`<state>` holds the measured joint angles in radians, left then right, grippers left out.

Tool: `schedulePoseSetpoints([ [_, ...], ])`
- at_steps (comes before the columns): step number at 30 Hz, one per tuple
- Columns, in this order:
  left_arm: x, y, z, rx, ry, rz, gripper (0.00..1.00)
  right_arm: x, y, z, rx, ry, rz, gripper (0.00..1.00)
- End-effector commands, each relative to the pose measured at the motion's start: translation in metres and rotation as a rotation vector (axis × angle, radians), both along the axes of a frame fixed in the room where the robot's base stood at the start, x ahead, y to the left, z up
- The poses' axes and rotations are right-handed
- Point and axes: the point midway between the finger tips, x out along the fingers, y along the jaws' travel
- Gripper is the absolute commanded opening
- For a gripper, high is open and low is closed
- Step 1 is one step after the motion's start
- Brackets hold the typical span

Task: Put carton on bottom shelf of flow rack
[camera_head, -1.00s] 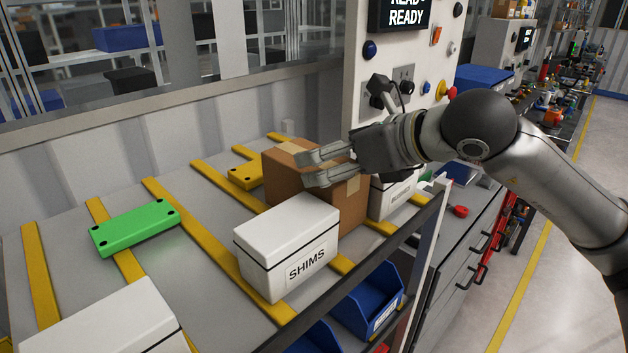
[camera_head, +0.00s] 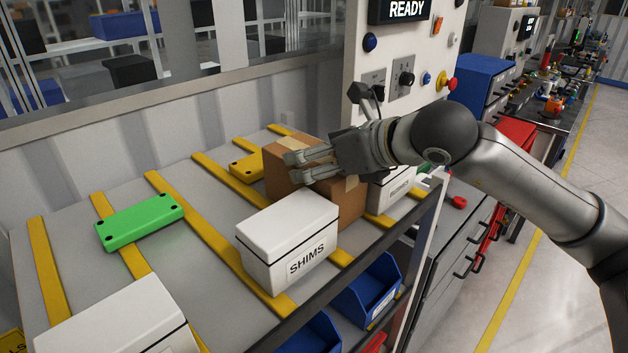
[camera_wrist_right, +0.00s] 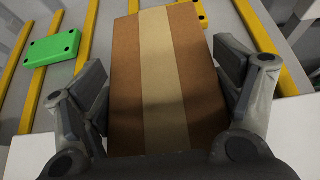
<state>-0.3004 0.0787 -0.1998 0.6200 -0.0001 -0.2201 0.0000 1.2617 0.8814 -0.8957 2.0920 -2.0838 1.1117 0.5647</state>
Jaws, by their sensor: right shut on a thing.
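The brown carton (camera_head: 352,203) with a pale tape strip stands on the sloped upper shelf (camera_head: 206,228), behind a white SHIMS box (camera_head: 288,243). My right gripper (camera_head: 291,166) reaches over it from the right and is shut on it. In the right wrist view the carton (camera_wrist_right: 162,75) fills the space between the two fingers, its tape strip running between them. The carton's base is partly hidden by the SHIMS box, so I cannot tell whether it touches the shelf. My left gripper is not in view.
A yellow box (camera_head: 246,167) is just left of the carton, and another white box (camera_head: 392,188) is close on its right. A green box (camera_head: 140,221) and a white box (camera_head: 118,325) lie further left. Blue bins (camera_head: 368,291) sit on a lower level. A control panel (camera_head: 400,60) rises behind.

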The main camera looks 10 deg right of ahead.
Motion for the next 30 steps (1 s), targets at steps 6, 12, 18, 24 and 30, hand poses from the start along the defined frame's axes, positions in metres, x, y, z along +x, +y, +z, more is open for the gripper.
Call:
schedulePoseSetpoints([
  [6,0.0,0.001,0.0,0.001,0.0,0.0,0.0,0.0,0.0,0.0,-0.001,0.0,0.0,0.15],
  [12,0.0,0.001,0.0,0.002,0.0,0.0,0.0,0.0,0.0,0.0,-0.001,0.0,0.0,0.15],
  [18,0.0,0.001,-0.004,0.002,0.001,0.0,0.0,0.001,0.0,0.012,0.001,-0.003,0.0,0.15],
  [24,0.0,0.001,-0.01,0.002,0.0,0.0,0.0,0.001,0.0,0.04,0.003,-0.007,0.0,0.15],
  [30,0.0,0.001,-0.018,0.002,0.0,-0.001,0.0,0.0,0.001,0.076,0.003,-0.007,0.0,0.15],
])
